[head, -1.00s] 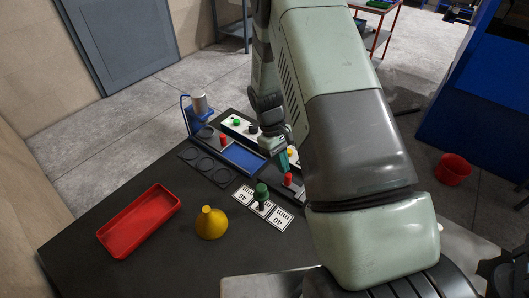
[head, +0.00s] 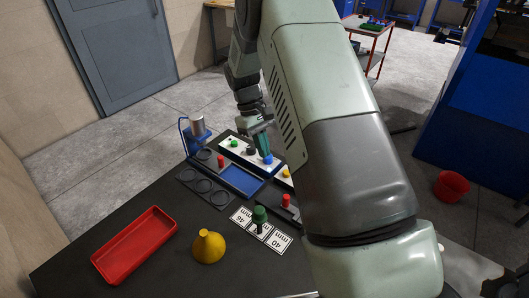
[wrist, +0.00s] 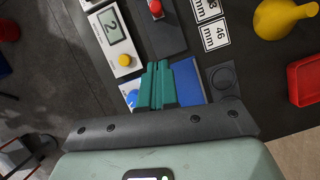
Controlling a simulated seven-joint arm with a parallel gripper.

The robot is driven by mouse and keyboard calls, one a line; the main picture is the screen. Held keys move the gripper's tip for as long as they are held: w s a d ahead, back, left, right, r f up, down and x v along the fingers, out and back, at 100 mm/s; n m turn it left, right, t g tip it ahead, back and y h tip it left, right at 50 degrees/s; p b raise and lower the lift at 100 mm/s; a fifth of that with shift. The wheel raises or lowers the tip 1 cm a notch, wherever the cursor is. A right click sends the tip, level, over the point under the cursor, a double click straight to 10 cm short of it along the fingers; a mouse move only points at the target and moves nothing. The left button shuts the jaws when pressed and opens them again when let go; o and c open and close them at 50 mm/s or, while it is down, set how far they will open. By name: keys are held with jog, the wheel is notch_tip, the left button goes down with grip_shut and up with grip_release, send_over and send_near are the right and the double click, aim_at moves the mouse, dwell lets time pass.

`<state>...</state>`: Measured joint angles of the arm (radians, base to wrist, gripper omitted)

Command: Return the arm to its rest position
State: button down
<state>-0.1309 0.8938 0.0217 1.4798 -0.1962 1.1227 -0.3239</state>
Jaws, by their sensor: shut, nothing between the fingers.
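My gripper (head: 266,152) hangs above the far side of the dark table (head: 120,220) in the head view, over the row of devices with coloured knobs. In the wrist view its two green fingers (wrist: 158,82) are together with nothing between them. A blue pad (wrist: 188,80) lies below and beside the fingers. A white device with a yellow knob and a display showing 2 (wrist: 115,42) lies to their upper left. My arm covers the right part of the table in the head view.
A red tray (head: 135,246), a yellow funnel-like cone (head: 209,247) and a dark green-topped object (head: 260,215) by the number cards (head: 276,238) stand at the front. A blue stand with a grey cylinder (head: 197,125) rises at the far left. A red bucket (head: 452,187) stands on the floor.

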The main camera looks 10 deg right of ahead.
dwell(0.3)
jog(key=s+d+r+m+t, duration=0.1)
jog(key=s+r, duration=0.2)
jog(key=r, duration=0.5)
jog(key=s+r+m+t+y, duration=0.1)
jog(key=s+r+t, duration=0.1)
jog(key=s+r, duration=0.35)
jog(key=s+d+r+m+t, duration=0.1)
jog(key=s+r, duration=0.1)
jog(key=r, duration=0.7)
jog(key=s+r+m+t, duration=0.1)
jog(key=s+r+t, duration=0.1)
jog(key=s, duration=0.7)
jog(key=s+d+r+m+t+y, duration=0.1)
jog(key=s+r+m+t, duration=0.1)
jog(key=s, duration=0.7)
notch_tip(320, 180, up, 2)
jog(key=shift+s+d+r+t, duration=0.2)
jog(key=shift+s+r+t, duration=0.05)
jog(key=shift+t, duration=0.35)
